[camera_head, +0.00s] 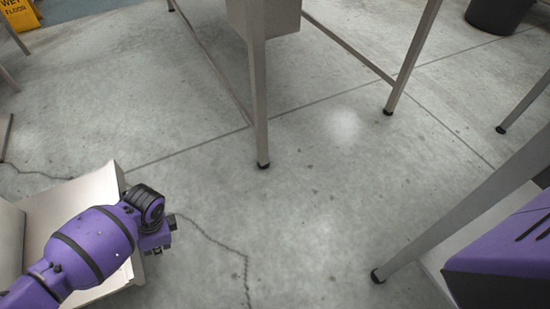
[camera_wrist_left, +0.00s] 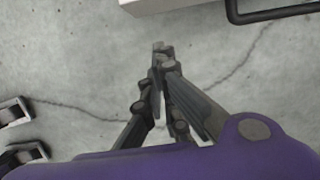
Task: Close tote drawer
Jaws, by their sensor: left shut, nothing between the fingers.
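A pale beige box-like unit (camera_head: 75,198), which looks like the tote drawer, is at the lower left of the head view. My left arm lies across it and hides much of it, so I cannot tell how far it stands open. My left gripper (camera_head: 163,243) is just past its right edge, above the floor. In the wrist view the left gripper (camera_wrist_left: 158,58) is shut and empty, with bare floor beyond its tips. A pale edge (camera_wrist_left: 165,4) and a dark bar-shaped handle (camera_wrist_left: 268,13) show at the top, apart from the fingers. My right gripper is out of view.
A metal-legged table (camera_head: 258,110) stands ahead, with another metal leg (camera_head: 450,215) at the right. A dark bin (camera_head: 496,14) and a yellow wet-floor sign (camera_head: 18,12) are at the back. The concrete floor in the middle is clear.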

